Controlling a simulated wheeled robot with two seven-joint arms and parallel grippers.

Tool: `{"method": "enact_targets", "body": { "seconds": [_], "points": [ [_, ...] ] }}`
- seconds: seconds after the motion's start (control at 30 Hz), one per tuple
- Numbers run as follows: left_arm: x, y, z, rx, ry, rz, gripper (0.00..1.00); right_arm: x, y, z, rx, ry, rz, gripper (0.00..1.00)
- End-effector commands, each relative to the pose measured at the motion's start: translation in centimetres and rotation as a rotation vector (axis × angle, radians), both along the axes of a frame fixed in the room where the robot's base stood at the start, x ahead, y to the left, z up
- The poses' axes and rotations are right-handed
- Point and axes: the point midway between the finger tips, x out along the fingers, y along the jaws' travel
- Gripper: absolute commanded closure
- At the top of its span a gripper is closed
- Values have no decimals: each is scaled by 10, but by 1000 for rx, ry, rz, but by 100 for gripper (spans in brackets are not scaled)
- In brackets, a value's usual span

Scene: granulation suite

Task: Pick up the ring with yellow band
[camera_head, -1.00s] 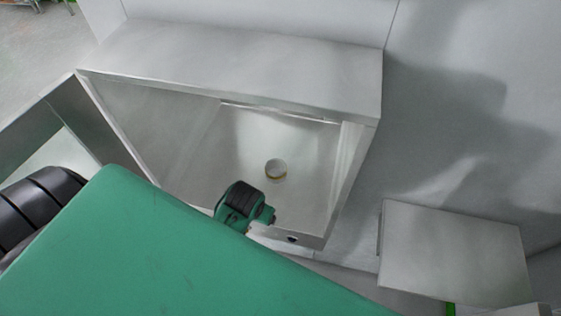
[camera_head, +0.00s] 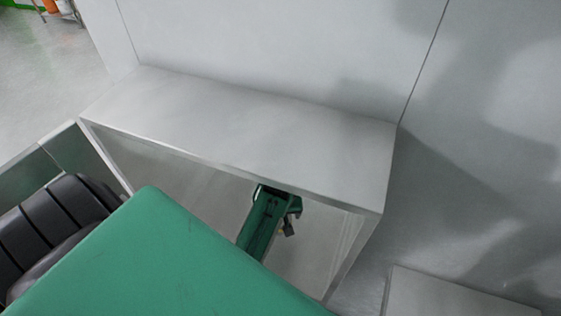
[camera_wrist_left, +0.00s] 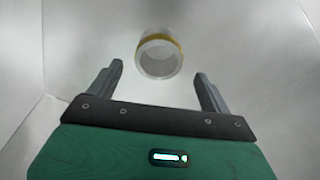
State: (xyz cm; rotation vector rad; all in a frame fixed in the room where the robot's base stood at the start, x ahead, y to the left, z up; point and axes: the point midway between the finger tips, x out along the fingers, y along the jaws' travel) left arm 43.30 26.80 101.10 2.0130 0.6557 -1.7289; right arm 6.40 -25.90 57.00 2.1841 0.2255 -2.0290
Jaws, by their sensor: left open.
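The ring with yellow band (camera_wrist_left: 159,54) shows in the left wrist view, a short whitish cylinder with a yellow band near its top edge. It rests on the grey surface inside the cabinet, just beyond my left gripper's fingertips. My left gripper (camera_wrist_left: 159,75) is open, with one finger on each side of the near end of the ring; nothing is held. In the head view my green left arm reaches into the metal cabinet (camera_head: 250,120), and the ring is hidden there. My right gripper is in neither view.
The cabinet's top panel overhangs the arm, and its side wall (camera_head: 352,255) stands to the right. An open door (camera_head: 75,150) is at the left. A lower metal box (camera_head: 440,295) stands at the lower right. Cabinet walls also edge the wrist view.

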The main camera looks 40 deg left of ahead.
Motion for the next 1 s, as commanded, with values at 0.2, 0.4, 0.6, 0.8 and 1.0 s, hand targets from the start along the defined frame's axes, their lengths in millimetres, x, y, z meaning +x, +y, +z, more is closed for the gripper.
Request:
{"method": "enact_targets", "body": {
  "seconds": [0.2,0.4,0.6,0.8,1.0],
  "points": [
    [2,2,-16,0,1,-1,18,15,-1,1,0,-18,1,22],
    [8,8,-45,2,3,-1,18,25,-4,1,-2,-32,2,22],
    [10,9,-62,0,1,-1,18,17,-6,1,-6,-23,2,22],
    [11,9,-63,-1,0,-1,18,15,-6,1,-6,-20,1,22],
    [11,9,-62,0,0,-1,53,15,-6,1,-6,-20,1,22]
  ]
}}
